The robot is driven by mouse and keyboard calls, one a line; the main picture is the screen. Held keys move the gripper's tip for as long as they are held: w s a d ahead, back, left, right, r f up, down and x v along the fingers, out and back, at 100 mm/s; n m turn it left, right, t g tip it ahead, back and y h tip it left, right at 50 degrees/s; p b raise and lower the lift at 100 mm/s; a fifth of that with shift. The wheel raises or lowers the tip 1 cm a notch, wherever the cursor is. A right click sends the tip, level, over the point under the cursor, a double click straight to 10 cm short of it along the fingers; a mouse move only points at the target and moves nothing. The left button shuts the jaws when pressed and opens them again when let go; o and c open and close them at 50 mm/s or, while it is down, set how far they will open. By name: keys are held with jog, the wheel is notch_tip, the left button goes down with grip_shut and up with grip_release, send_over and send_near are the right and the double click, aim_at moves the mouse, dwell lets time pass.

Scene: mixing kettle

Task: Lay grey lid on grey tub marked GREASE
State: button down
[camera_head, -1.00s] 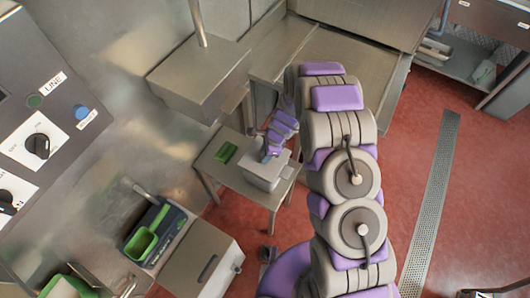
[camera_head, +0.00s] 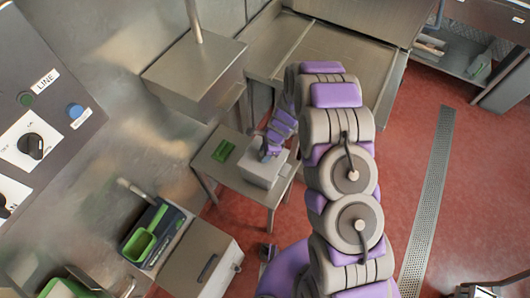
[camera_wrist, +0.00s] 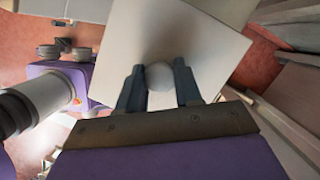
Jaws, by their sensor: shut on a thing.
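The grey lid (camera_wrist: 190,45) fills the upper middle of the wrist view as a flat, pale square plate with a round knob (camera_wrist: 159,77). My gripper (camera_wrist: 160,88) has its two dark fingers closed on either side of the knob. In the head view my gripper (camera_head: 270,150) is over a grey tub (camera_head: 263,172) on a small steel table. The lid appears to be at the tub's top, but I cannot tell whether it rests there or hovers just above. The lid hides the tub's inside, and no GREASE marking is readable.
A bench at lower left carries a green scoop (camera_head: 140,245) in a dark container. Red floor is clear at right.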

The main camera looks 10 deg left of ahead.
jog(key=shift+a+f, duration=0.15)
jog(key=shift+c, duration=0.9)
grip_release()
jog(key=shift+p+v, duration=2.65)
jog(key=shift+v, duration=0.85)
